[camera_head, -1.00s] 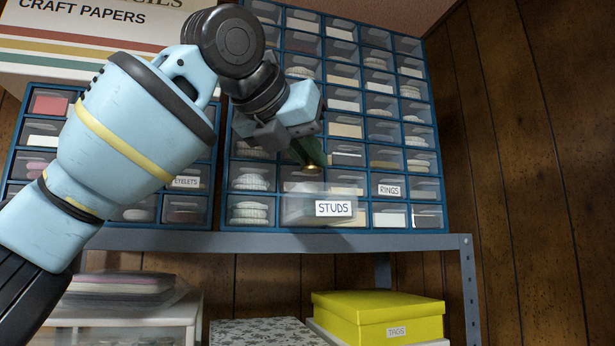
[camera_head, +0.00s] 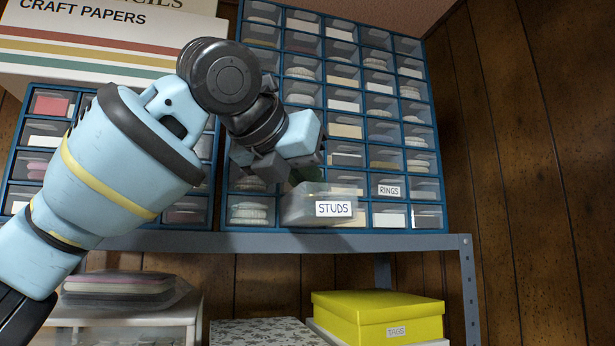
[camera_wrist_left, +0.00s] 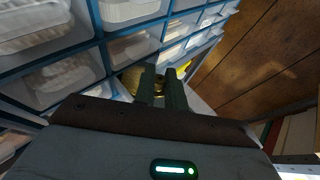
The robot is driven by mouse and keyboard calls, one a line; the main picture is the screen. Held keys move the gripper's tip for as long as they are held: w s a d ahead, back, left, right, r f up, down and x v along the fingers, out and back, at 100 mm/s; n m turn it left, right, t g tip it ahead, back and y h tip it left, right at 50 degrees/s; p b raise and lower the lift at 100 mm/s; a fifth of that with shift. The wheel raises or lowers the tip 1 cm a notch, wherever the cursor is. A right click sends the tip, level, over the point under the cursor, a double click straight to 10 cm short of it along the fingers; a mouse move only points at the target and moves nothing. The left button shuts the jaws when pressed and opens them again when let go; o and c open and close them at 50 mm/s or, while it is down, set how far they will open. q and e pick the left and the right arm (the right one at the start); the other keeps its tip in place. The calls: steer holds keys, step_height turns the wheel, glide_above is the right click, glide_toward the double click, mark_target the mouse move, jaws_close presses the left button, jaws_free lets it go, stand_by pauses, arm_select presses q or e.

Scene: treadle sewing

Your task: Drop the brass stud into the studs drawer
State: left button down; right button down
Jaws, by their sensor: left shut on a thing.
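The studs drawer (camera_head: 300,207) is a clear drawer with a STUDS label, pulled out from the bottom row of the blue cabinet. My left gripper (camera_head: 304,178) is right above it, pointing down, its green fingertips at or just inside the drawer's open top. The left wrist view shows the two fingers (camera_wrist_left: 164,90) close together. A brass-coloured round surface, the brass stud (camera_wrist_left: 131,82), shows at the fingertips, partly hidden by them. The gripper is shut on it. In the head view the stud is hidden behind the drawer and gripper. My right gripper is not in view.
The blue drawer cabinet (camera_head: 361,154) stands on a grey metal shelf (camera_head: 270,242), with a RINGS drawer (camera_head: 389,190) to the right. A smaller cabinet stands left, behind my arm. A yellow TAGS box (camera_head: 377,314) is below the shelf. Free space lies right of the cabinet.

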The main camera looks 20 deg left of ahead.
arm_select(q)
steer(key=shift+w+f, duration=0.1)
steer(key=shift+f, duration=0.3)
steer(key=c, duration=1.5)
jaws_free()
steer(key=shift+o, duration=0.2)
steer(key=shift+r, duration=0.1)
steer(key=shift+r, duration=0.25)
steer(key=v, duration=1.2)
steer(key=shift+r, duration=0.25)
